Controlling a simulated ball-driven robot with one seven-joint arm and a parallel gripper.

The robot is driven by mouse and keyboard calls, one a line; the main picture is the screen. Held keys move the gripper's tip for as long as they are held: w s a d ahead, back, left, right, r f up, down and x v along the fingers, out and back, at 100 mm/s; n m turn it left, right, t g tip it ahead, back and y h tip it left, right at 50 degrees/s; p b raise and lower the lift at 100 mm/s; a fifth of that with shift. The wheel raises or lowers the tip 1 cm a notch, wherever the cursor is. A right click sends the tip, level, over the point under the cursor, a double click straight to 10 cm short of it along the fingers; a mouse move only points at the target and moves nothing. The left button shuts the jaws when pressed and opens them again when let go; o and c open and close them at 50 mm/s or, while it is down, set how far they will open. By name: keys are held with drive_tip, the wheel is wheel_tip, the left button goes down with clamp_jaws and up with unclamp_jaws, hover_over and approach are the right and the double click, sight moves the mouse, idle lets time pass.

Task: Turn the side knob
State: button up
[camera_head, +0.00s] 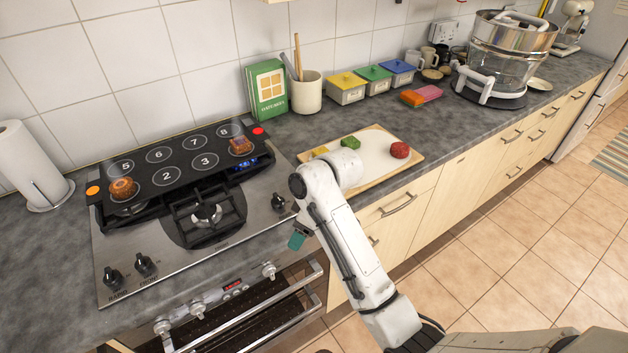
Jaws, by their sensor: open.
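The cooktop (250,218) has two black knobs at its front left, one (113,278) and another (145,264). A single black knob (279,203) sits at its right side, close to my arm. I cannot tell for certain which is the side knob. My gripper (297,240) is open and points down at the cooktop's front right edge, just below the single black knob. A teal fingertip shows; my arm hides much of the gripper. It appears apart from the knobs.
A black numbered panel (185,160) with two food pieces covers the cooktop's rear. A cutting board (375,135) with food lies behind my arm. The oven handle (250,325) juts out in front. A green box (267,92) and utensil crock (307,95) stand behind.

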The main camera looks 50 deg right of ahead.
drive_tip(key=w+d+r+n+p, duration=0.15)
drive_tip(key=w+d+r, duration=0.45)
drive_tip(key=d+r, duration=0.6)
drive_tip(key=shift+n+t, duration=0.4)
drive_tip(key=shift+n, duration=0.05)
drive_tip(key=x, duration=0.3)
drive_tip(key=p+x, duration=0.1)
drive_tip(key=x, duration=0.3)
drive_tip(key=d+x, duration=0.1)
drive_tip(key=x, duration=0.3)
drive_tip(key=shift+s+d+f, duration=0.1)
drive_tip(key=shift+f, duration=0.15)
